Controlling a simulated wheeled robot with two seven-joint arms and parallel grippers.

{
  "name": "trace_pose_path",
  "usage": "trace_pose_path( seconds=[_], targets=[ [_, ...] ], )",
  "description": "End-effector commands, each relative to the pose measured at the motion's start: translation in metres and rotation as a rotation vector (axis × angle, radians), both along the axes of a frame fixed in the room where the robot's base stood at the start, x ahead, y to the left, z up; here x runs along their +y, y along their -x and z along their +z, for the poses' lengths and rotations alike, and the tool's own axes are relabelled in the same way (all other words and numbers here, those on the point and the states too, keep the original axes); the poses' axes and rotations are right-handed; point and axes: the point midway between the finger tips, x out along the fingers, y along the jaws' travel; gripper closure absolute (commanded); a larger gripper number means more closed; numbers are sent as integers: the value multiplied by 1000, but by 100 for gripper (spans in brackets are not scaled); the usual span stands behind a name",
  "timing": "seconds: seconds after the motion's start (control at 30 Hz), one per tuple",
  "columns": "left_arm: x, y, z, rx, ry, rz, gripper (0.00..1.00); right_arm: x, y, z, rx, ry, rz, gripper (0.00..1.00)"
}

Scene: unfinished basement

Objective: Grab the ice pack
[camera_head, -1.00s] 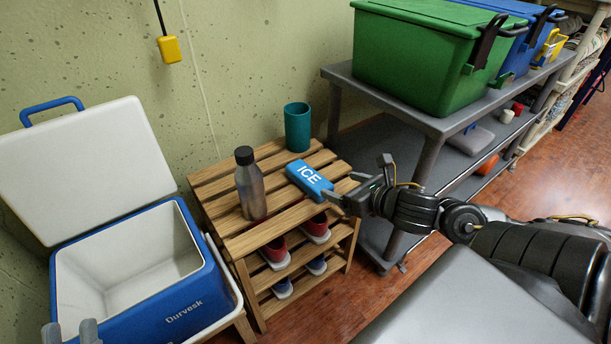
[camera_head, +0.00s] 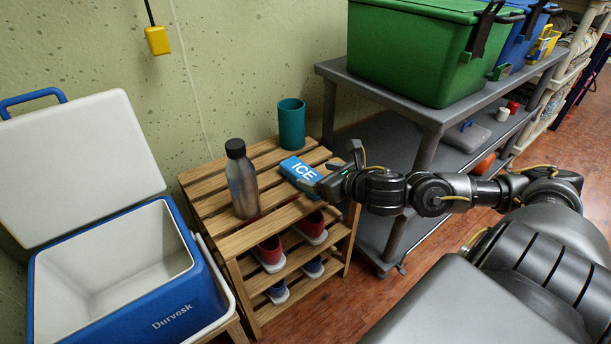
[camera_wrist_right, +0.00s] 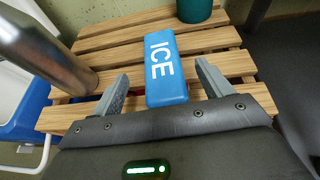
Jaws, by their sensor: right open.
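The blue ice pack (camera_head: 299,169), marked ICE in white, lies on the top slats of a wooden shoe rack (camera_head: 215,207). In the right wrist view the ice pack (camera_wrist_right: 164,66) points away from me, its near end between the two fingers. My right gripper (camera_head: 318,184) is open at the near right end of the pack. In the wrist view the fingers of this gripper (camera_wrist_right: 162,90) stand on either side of the pack, with a gap visible on each side. In the head view the gripper hides part of the pack's near end. My left gripper does not show.
A metal bottle (camera_head: 241,179) stands left of the pack and a teal cup (camera_head: 291,123) behind it. An open blue cooler (camera_head: 190,314) is at the left. A grey cart (camera_head: 400,101) with a green bin (camera_head: 410,55) stands at the right. Shoes sit on lower shelves.

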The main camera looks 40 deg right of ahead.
Motion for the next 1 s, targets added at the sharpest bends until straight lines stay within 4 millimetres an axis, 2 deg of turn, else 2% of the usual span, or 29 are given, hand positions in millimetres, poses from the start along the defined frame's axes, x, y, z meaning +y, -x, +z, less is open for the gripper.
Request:
trace_pose_path(
  seconds=[0.17, 0.6, 0.87, 1.0],
  targets=[
    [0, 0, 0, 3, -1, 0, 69, 0, -2, -1, -1, 0, 0, 22],
    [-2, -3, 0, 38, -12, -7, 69, 0, -47, -18, -1, 0, 0, 22],
    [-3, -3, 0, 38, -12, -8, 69, 1, -49, -20, 2, 1, 1, 22],
    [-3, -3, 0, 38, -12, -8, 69, 1, -49, -20, 2, 0, 1, 40]
  ],
)
